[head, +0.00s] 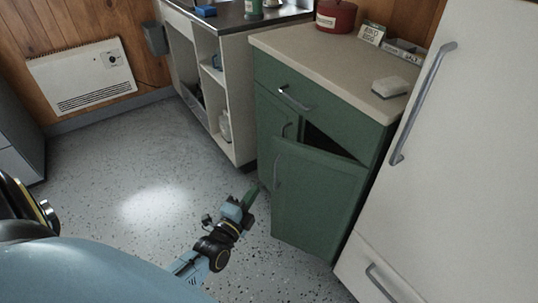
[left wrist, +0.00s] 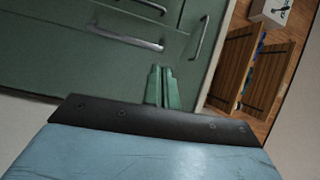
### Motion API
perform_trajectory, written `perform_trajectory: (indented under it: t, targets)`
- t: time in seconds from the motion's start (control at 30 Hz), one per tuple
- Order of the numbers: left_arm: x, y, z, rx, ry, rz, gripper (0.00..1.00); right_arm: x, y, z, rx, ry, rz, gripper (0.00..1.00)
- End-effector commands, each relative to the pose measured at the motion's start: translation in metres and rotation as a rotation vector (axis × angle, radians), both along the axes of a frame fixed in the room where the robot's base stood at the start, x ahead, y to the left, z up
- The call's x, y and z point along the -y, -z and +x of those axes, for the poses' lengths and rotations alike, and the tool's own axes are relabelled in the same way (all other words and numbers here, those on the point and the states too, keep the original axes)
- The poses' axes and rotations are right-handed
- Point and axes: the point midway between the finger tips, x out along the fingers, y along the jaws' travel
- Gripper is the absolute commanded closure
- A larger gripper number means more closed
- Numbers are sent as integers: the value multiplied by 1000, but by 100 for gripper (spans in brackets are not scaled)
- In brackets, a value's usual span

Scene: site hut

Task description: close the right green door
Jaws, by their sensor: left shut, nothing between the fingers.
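The right green door (head: 318,200) of the green cabinet stands ajar. Its left edge with the grey bar handle (head: 277,172) is swung out, and a dark gap shows above its top edge. The left green door beside it is partly hidden behind it; its handle (head: 287,128) shows. My left gripper (head: 258,187) is low over the floor, just left of the open door's free edge. I cannot tell whether it touches the door. Its green fingers (left wrist: 163,88) are together and empty in the left wrist view, with green cabinet fronts and bar handles beyond. My right gripper is not in view.
A green drawer (head: 300,97) sits above the doors, under a beige worktop (head: 320,58). A tall white fridge (head: 440,150) stands close on the right. An open white shelf unit (head: 232,115) is on the left. The speckled floor (head: 150,165) to the left is clear.

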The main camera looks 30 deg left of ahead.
Motion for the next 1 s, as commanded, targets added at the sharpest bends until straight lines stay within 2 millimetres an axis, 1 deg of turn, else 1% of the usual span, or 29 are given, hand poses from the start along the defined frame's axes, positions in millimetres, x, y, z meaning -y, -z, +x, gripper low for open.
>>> perform_trajectory:
  t: [0.03, 0.1, 0.17, 0.27, 0.47, 0.73, 0.87, 1.0]
  targets:
    - [-7, 4, -2, -26, -15, 36, 100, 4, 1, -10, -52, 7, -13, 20]
    - [-13, 10, -3, -47, -28, 70, 100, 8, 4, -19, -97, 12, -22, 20]
    - [-16, 13, -2, -57, -33, 85, 100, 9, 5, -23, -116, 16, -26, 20]
    - [-18, 15, 5, -60, -35, 94, 100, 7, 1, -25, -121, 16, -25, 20]
    - [-20, 16, 33, -57, -34, 91, 100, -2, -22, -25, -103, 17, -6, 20]
    - [-25, 16, 73, -58, -33, 91, 100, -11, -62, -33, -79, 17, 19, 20]
    - [-28, 16, 99, -56, -33, 91, 100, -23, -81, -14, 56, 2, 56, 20]
    - [-29, 16, 107, -58, -33, 91, 100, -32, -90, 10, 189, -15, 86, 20]
